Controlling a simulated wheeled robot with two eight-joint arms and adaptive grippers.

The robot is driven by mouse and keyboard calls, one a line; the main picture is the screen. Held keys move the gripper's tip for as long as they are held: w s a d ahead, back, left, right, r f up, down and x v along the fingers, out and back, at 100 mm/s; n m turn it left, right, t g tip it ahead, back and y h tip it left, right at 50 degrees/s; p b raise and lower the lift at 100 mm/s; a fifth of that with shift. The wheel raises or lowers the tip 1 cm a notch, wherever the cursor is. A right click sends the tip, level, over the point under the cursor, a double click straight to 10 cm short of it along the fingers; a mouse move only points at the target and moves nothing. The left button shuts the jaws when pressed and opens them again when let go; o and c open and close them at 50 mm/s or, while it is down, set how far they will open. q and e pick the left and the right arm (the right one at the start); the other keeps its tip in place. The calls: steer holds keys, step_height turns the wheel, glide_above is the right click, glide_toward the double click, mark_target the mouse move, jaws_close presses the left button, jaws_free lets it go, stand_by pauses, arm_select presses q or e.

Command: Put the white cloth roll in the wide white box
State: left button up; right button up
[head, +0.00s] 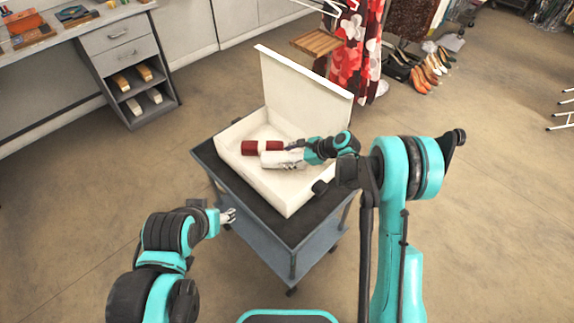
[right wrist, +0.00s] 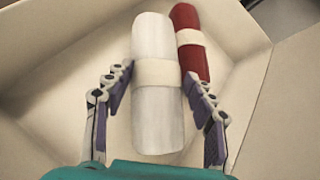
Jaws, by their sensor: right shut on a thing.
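The wide white box (head: 290,203) stands open on a dark-topped cart, its lid raised at the back. The white cloth roll (head: 273,160) is inside the box's walls, beside a red roll (head: 252,147) with a pale band. My right gripper (head: 287,158) reaches into the box from the right and is shut on the white roll. In the right wrist view the white roll (right wrist: 158,110) lies between the fingers (right wrist: 158,78). Whether the roll touches the box floor I cannot tell. My left gripper (head: 230,216) is beside the cart's left edge, small in view; its opening is unclear.
The cart (head: 240,205) has a lower shelf. The red roll (right wrist: 188,35) lies close along the white one in the right wrist view. A desk with drawers (head: 125,45) is at the back left, and shoes (head: 425,75) stand at the back right. Floor around the cart is clear.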

step_height(320, 180, down, 4)
steer(key=shift+r+b, duration=0.1)
steer(key=shift+b, duration=0.55)
steer(key=shift+r, duration=0.1)
steer(key=shift+c, duration=0.7)
steer(key=o, duration=1.6)
steer(key=shift+s+d+r, duration=0.1)
steer(key=shift+r, duration=0.05)
steer(key=p+v, duration=0.3)
steer(key=v, duration=0.8)
steer(key=shift+s+d+r+p, duration=0.15)
steer(key=shift+d+r+p, duration=0.1)
steer(key=shift+d+p, duration=0.05)
